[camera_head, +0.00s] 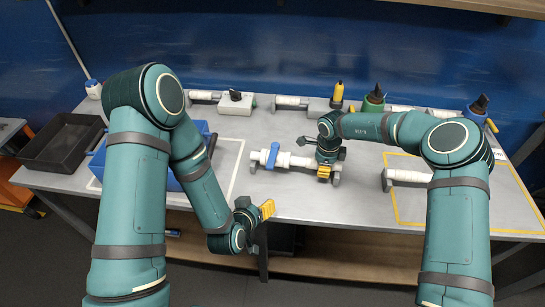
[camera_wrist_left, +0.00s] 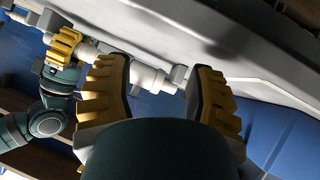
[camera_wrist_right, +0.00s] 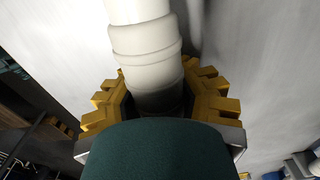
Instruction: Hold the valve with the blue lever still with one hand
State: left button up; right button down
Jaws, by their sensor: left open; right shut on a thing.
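The valve with the blue lever (camera_head: 272,156) lies on the grey table, its white pipe body (camera_head: 298,161) running left to right. My right gripper (camera_head: 325,171) is shut on the right end of this valve. In the right wrist view the white pipe (camera_wrist_right: 150,55) passes between the yellow fingers (camera_wrist_right: 157,103). My left gripper (camera_head: 266,210) is open and empty near the table's front edge, in front of the valve and apart from it. The left wrist view shows its two fingers (camera_wrist_left: 163,80) spread, with the white pipe (camera_wrist_left: 148,76) beyond them.
A blue bin (camera_head: 207,178) stands left of the valve, partly behind my left arm. A black tray (camera_head: 62,143) is farther left. Another white pipe piece (camera_head: 408,176) lies on the right, by a yellow outline.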

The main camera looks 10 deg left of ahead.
aim_at(273, 156)
pick_arm(q)
jog(key=r+t, duration=0.1)
jog(key=t, duration=0.1)
jog(key=w+d+r+m+t, duration=0.1)
jog(key=r, duration=0.1)
jog(key=w+r+t, duration=0.1)
jog(key=t, duration=0.1)
jog(key=shift+d+r+t+y, duration=0.3)
jog(key=shift+d+r+y, duration=0.05)
jog(key=shift+r+y, duration=0.05)
jog(key=shift+m+t, duration=0.4)
jog(key=shift+t, duration=0.4)
jog(key=w, duration=0.4)
jog(key=w+r, duration=0.1)
jog(key=w, duration=0.2)
jog(key=w+d, duration=0.1)
jog(key=w, duration=0.3)
jog(key=shift+w+r, duration=0.25)
jog(key=shift+w, duration=0.1)
grip_shut()
